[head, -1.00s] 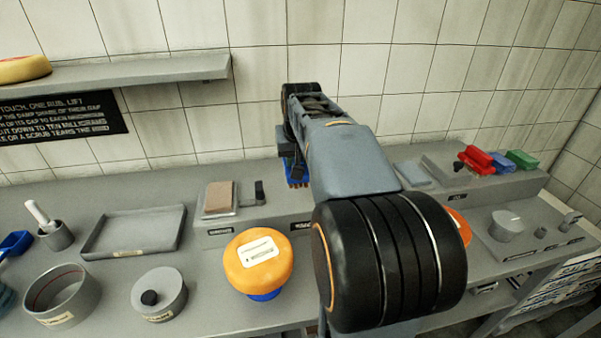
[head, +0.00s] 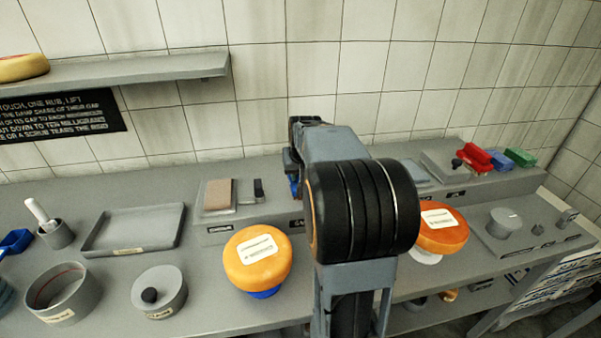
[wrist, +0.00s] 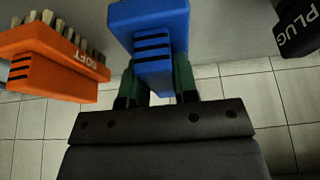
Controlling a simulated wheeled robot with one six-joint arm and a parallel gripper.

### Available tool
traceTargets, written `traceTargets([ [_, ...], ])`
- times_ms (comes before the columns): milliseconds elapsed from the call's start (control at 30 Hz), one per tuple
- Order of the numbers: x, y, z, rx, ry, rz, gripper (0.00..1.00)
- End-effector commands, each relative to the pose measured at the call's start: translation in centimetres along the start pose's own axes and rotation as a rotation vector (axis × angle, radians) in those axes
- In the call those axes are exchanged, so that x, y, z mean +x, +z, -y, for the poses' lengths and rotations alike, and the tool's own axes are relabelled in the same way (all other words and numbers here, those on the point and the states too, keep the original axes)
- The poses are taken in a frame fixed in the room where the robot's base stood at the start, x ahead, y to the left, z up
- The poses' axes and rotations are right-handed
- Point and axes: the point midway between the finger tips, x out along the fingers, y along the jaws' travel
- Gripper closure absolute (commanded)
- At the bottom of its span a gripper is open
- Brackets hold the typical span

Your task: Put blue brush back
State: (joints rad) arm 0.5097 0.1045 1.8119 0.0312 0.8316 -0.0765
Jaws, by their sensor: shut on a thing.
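The blue brush (wrist: 150,40) is in my gripper (wrist: 155,78), whose dark fingers with green pads are shut on its handle from both sides. The handle has black stripes. In the head view only a sliver of blue (head: 294,185) shows below the end of my arm, at the back ledge; the fingers are hidden there. I cannot tell whether the brush touches the ledge. An orange brush (wrist: 50,62) marked "SOFT", with pale bristles, is to the left in the wrist view, apart from the blue brush.
A dark block marked "PLUG" (wrist: 297,28) is at the wrist view's right. An orange-topped cheese (head: 257,259) and another (head: 440,230) stand in front of the ledge. Red (head: 476,158), blue (head: 502,162) and green (head: 520,157) items lie at the back right. A tray (head: 130,250) is at left.

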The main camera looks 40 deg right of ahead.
Motion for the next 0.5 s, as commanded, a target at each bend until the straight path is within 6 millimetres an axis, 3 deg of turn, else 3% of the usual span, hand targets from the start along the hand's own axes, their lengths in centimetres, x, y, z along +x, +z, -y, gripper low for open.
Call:
traceTargets([
  [300, 0.35, 0.13, 0.00, 0.000, 0.000, -0.001, 0.98],
  [333, 0.30, 0.12, 0.00, 0.000, 0.000, 0.000, 0.71],
  [500, 0.25, 0.10, -0.01, 0.001, 0.000, 0.000, 0.54],
])
